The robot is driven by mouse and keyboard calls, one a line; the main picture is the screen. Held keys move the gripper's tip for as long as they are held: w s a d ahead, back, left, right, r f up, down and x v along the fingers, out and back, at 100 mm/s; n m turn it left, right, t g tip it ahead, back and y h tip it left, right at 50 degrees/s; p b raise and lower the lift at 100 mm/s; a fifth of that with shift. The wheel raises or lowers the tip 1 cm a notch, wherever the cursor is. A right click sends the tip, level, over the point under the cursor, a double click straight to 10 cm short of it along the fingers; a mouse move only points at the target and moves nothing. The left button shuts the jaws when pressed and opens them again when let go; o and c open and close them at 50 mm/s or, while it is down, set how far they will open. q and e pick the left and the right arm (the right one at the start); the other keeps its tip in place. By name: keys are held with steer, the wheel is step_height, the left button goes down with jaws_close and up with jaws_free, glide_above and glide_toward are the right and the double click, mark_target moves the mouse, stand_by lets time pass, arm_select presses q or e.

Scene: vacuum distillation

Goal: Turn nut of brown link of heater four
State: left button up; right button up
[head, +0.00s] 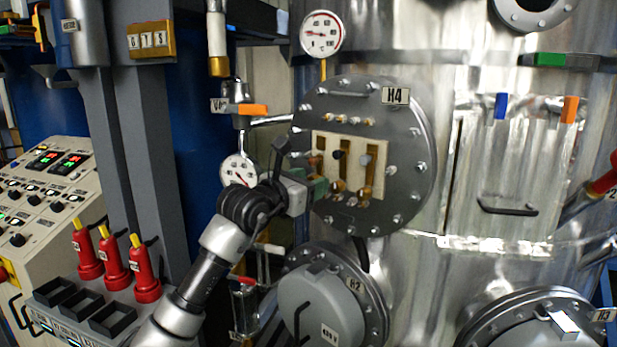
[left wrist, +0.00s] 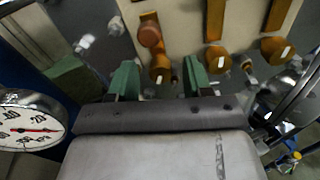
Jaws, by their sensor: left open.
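Heater four is the round grey flange (head: 408,150) labelled H4, with a cream panel (head: 379,150) bearing three upright brass-coloured links. The leftmost link (left wrist: 150,22) has a brown knob (left wrist: 149,36) on it, and a brass-coloured nut (left wrist: 160,70) is at its lower end. My left gripper (head: 318,187) is at the panel's lower left. In the left wrist view its two green fingers (left wrist: 160,80) are open, with that nut between their tips; contact cannot be told. In the head view the gripper partly hides the leftmost link's lower end. My right gripper is not in view.
More nuts (left wrist: 218,60) sit close to the right finger. A pressure gauge (head: 238,171) and a valve with an orange handle (head: 250,109) are left of the flange. The H2 cover (head: 322,306) is below. Red-and-yellow bottles (head: 145,275) stand lower left.

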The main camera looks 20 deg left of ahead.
arm_select(q)
steer(key=c, duration=0.9)
steer(key=m+b, duration=0.4)
steer(key=m, duration=0.6)
steer(key=m+b, duration=0.4)
steer(key=m, duration=0.6)
steer(key=m+b, duration=0.4)
steer(key=m, duration=0.6)
steer(key=shift+d+f+b, duration=0.1)
steer(key=shift+f+b, duration=0.15)
steer(key=shift+b, duration=0.15)
steer(key=shift+f+m, duration=0.1)
steer(key=shift+m, duration=0.2)
steer(key=o, duration=0.9)
